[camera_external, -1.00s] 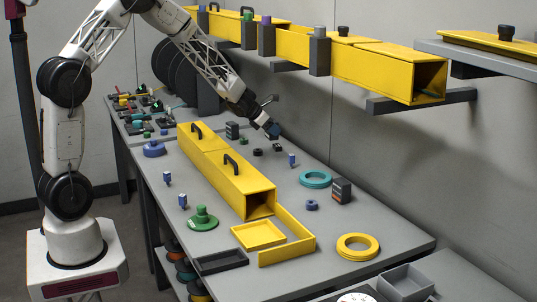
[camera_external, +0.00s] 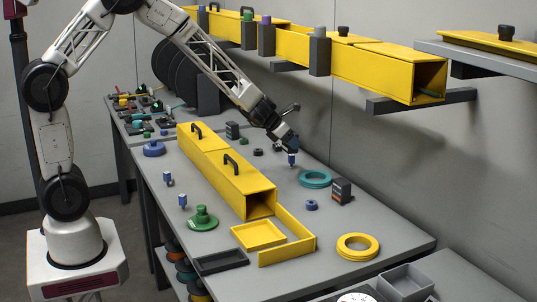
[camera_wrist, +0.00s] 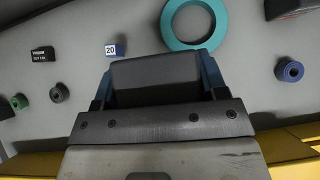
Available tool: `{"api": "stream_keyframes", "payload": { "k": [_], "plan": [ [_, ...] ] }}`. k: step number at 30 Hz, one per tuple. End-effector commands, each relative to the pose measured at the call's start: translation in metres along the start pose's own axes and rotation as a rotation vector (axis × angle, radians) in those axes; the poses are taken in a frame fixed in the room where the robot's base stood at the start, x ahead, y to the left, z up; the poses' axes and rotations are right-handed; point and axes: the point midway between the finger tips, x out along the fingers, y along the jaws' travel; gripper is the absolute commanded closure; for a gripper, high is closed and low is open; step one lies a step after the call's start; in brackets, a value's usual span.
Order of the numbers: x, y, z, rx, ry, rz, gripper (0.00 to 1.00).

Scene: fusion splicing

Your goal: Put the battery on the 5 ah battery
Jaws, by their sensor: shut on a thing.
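My gripper (camera_external: 290,142) is above the back half of the table, over a small blue-and-white piece (camera_external: 292,158). In the wrist view its blue-sided jaws (camera_wrist: 157,82) are shut on a dark grey block, the battery (camera_wrist: 155,70). A dark upright block with orange marks (camera_external: 341,190) stands on the table right of the teal ring. Another dark upright block (camera_external: 232,130) stands behind the yellow duct. I cannot read a 5 ah label on either block. The held battery is apart from both; its underside is hidden.
A teal ring (camera_external: 315,179) and a blue ring (camera_external: 311,204) lie near the gripper. A long yellow duct (camera_external: 228,175) with handles runs along the table. A yellow duct on the wall (camera_external: 375,70) hangs above. A black labelled block (camera_wrist: 43,55) shows in the wrist view.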

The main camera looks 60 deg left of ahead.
Motion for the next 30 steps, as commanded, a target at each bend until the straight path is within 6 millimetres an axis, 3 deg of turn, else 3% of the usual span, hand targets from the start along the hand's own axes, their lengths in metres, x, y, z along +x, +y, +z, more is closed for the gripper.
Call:
{"api": "stream_keyframes", "payload": {
  "k": [3, 18, 24, 30],
  "plan": [
    [-0.006, -0.03, -0.002, -0.001, -0.002, 0.004, 0.67],
    [-0.033, -0.138, -0.021, -0.023, -0.016, 0.028, 0.67],
    [-0.045, -0.173, -0.03, -0.033, -0.028, 0.035, 0.67],
    [-0.052, -0.195, -0.037, -0.042, -0.037, 0.041, 0.67]
  ]
}}
